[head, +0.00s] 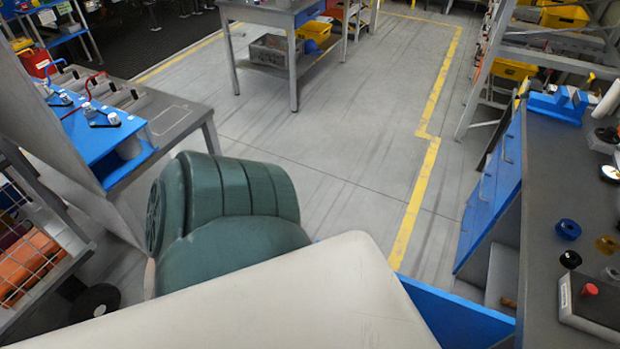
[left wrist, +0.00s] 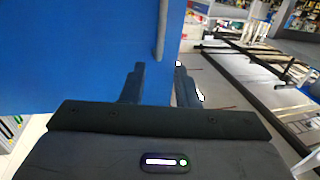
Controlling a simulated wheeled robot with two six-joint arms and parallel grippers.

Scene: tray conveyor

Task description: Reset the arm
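My left gripper (left wrist: 159,70) shows in the left wrist view, with its two dark fingers apart and nothing visible between them. A large blue panel (left wrist: 70,50) fills the left of that view beyond the fingers. A grey bar (left wrist: 163,30) runs down near the panel's right edge, just beyond the gap between the fingertips. I cannot tell whether the fingers touch the panel or the bar. Neither gripper shows in the head view, and my right gripper is in no view.
In the head view, a dark worktop (head: 575,200) with small knobs is at right. A grey table (head: 280,12) stands at the back, and a bench with a blue fixture (head: 105,135) is at left. Grey floor (head: 350,130) with yellow lines is open in the middle.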

